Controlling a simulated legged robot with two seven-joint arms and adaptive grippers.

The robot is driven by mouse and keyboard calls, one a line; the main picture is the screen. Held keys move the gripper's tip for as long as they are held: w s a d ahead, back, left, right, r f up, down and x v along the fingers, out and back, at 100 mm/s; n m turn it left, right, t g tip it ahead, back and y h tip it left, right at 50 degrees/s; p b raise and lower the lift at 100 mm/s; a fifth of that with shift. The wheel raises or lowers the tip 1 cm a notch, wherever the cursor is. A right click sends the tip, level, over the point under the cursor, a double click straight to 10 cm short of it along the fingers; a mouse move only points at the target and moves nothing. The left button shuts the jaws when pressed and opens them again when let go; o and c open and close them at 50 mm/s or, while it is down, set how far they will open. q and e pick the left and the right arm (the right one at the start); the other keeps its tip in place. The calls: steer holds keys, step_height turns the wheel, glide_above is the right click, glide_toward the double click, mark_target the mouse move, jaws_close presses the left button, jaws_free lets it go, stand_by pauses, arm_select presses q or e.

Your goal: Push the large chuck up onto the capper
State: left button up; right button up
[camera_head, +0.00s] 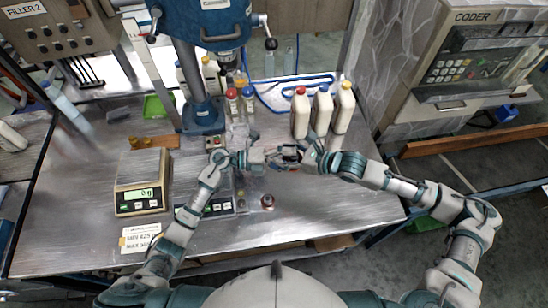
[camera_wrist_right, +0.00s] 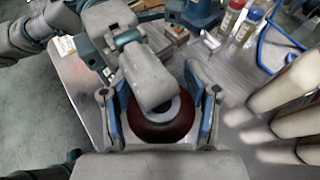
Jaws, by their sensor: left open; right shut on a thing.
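A grey rounded part covers some of the chuck's top. My left gripper (camera_head: 254,156) is open close to the right one; I cannot tell whether it touches the chuck.
Several capped bottles (camera_head: 322,112) stand behind the right gripper. Smaller red- and blue-capped bottles (camera_head: 232,103) stand beside the capper. A scale (camera_head: 141,182) reading 0 g is at left. A small dark red round piece (camera_head: 267,201) lies in front. The bench's right front is clear.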

arm_select(q)
steer(key=shift+d, duration=0.65)
steer(key=shift+a, duration=0.1)
steer(key=c, duration=1.4)
arm_select(e)
steer(key=shift+a, duration=0.1)
steer(key=o, duration=1.7)
